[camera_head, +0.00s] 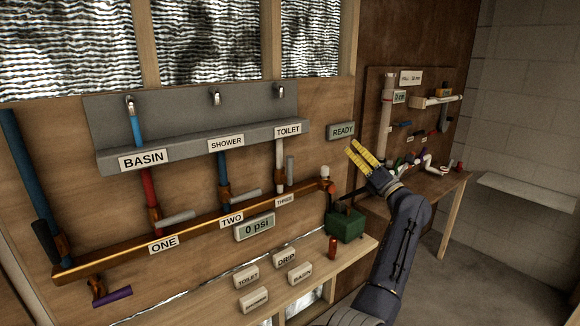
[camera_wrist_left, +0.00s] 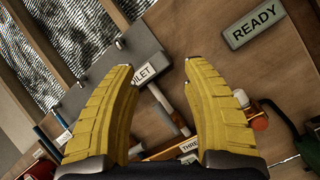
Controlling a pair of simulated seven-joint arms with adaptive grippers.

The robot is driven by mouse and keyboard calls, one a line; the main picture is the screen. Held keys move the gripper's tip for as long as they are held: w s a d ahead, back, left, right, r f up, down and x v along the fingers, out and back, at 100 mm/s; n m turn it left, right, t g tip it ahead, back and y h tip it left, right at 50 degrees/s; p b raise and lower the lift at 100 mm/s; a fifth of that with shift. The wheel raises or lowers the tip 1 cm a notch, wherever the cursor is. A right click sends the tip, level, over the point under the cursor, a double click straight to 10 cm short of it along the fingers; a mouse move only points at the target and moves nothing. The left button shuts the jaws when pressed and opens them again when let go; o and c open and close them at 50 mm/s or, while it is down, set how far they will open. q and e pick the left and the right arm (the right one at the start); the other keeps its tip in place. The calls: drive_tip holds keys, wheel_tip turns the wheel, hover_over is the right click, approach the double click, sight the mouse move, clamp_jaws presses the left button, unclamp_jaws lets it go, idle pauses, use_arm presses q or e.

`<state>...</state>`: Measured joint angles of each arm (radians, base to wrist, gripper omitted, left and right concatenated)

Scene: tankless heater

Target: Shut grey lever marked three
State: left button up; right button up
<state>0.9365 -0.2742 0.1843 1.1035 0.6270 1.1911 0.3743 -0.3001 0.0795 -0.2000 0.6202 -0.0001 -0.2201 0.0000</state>
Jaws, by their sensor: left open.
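The grey lever at THREE (camera_head: 290,170) stands upright beside the white pipe (camera_head: 279,165) under the TOILET label (camera_head: 288,129). The THREE label (camera_head: 285,202) sits just below it on the copper pipe. My left gripper (camera_head: 351,146) is open and empty, with yellow fingers, to the right of the lever and apart from it, just below the READY sign (camera_head: 341,131). In the left wrist view, the open fingers (camera_wrist_left: 160,66) frame the TOILET label and the pipe area; the THREE label (camera_wrist_left: 190,148) shows low between them. My right gripper is not in view.
Grey levers at ONE (camera_head: 176,218) and TWO (camera_head: 246,195) lie nearly level. A green box (camera_head: 345,224) stands on the wooden bench (camera_head: 335,262) below. A gauge (camera_head: 255,228) reads 0 psi. The wall between lever three and my left gripper looks clear.

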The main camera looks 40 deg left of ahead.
use_arm(q)
drive_tip(key=s+a+f+n+g+h, duration=0.1)
drive_tip(key=s+a+f+n+g, duration=0.3)
drive_tip(key=n+g, duration=0.15)
drive_tip(key=n+g+h, duration=0.2)
drive_tip(key=n, duration=0.3)
approach(293, 166)
drive_tip(key=a, duration=0.7)
drive_tip(key=w+a, duration=0.1)
drive_tip(key=a, duration=0.3)
drive_tip(key=shift+a+r, duration=0.2)
drive_tip(key=shift+r, duration=0.05)
drive_tip(key=shift+c, duration=0.5)
clamp_jaws()
